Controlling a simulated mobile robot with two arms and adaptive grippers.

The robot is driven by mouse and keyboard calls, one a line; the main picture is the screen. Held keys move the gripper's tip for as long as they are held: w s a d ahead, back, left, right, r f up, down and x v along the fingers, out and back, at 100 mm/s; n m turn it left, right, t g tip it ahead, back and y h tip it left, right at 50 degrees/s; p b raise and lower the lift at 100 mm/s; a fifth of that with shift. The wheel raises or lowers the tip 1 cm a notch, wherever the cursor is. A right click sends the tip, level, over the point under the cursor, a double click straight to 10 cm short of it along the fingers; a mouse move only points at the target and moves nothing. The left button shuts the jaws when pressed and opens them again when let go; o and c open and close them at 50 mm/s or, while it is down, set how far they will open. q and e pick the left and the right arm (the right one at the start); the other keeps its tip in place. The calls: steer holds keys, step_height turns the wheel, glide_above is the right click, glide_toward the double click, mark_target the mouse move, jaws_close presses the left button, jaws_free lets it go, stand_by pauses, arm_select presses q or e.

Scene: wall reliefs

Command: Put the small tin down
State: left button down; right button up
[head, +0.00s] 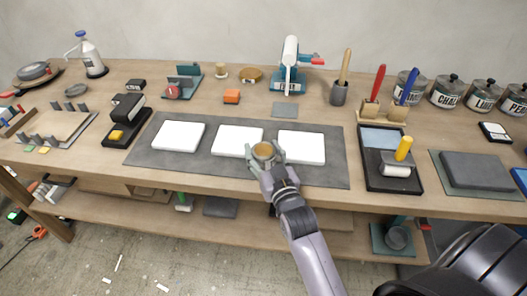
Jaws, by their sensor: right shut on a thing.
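The small tin (263,149) is round with a brownish top. My right gripper (264,155) is shut on it, with its fingers around the tin's sides. I cannot tell whether the tin touches anything below. A third white slab (178,136) lies at the mat's left. My left gripper is not in view.
A black tray with a yellow-handled roller (398,165) stands right of the mat. A black device (127,114) stands to its left. The mat's front strip is mostly clear.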

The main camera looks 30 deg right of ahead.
steer(key=o, duration=1.5)
steer(key=shift+f, duration=0.15)
steer(key=shift+o, duration=0.2)
